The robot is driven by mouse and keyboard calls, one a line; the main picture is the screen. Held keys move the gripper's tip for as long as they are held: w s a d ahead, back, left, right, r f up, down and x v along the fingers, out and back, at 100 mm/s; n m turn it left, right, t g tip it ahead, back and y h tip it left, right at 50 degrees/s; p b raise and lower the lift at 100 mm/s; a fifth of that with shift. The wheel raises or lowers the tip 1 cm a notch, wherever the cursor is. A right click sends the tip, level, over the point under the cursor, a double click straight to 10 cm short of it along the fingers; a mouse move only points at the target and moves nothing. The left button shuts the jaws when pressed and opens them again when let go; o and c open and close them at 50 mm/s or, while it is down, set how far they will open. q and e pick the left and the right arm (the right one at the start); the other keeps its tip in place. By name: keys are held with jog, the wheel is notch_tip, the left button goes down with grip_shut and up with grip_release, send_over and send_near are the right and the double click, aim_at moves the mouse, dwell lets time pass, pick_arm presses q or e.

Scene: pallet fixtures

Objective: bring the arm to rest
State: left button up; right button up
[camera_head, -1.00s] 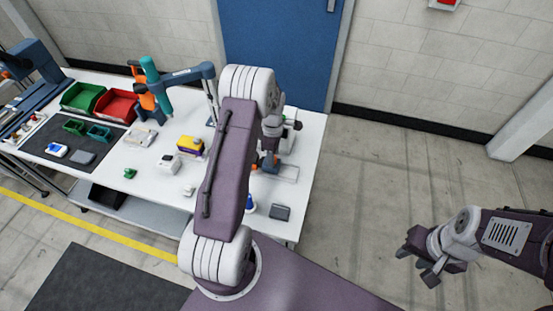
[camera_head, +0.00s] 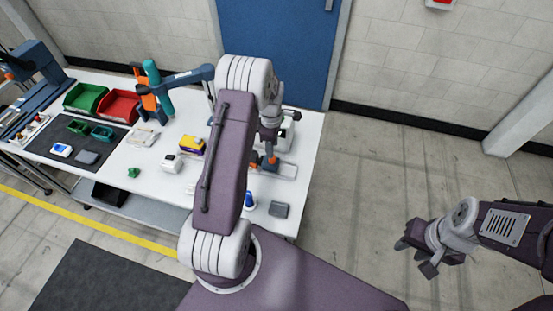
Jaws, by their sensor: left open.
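My left arm (camera_head: 228,160) rises from my body at the bottom centre and stands folded upward in front of the table (camera_head: 145,190). Its gripper (camera_head: 268,149) points down over the right part of the table, near a blue and orange fixture (camera_head: 272,162). It is partly hidden by the arm, looks open, and I see nothing held in it. My right gripper (camera_head: 415,257) hangs at the lower right over bare floor, with its two fingers apart and nothing between them.
A green bin (camera_head: 85,97) and a red bin (camera_head: 118,106) stand at the back left. A yellow and purple block (camera_head: 192,145), a white device (camera_head: 171,163) and a grey box (camera_head: 279,210) lie on the table. The floor on the right is clear.

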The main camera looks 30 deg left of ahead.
pick_arm(q)
jog(key=shift+f, duration=0.15)
jog(key=s+d+r+m+t+b, duration=0.2)
jog(key=d+r+m+b, duration=0.2)
jog(key=d+b, duration=0.55)
jog(key=s+d+f+m, duration=0.2)
jog(key=s+m, duration=0.6)
jog(key=s+d+f+m, duration=0.1)
jog(key=s+m, duration=0.6)
jog(key=m, duration=0.1)
jog(key=shift+s+d+f+g+b, duration=0.35)
jog(key=shift+s+d+f+g, duration=0.05)
jog(key=shift+s, duration=0.1)
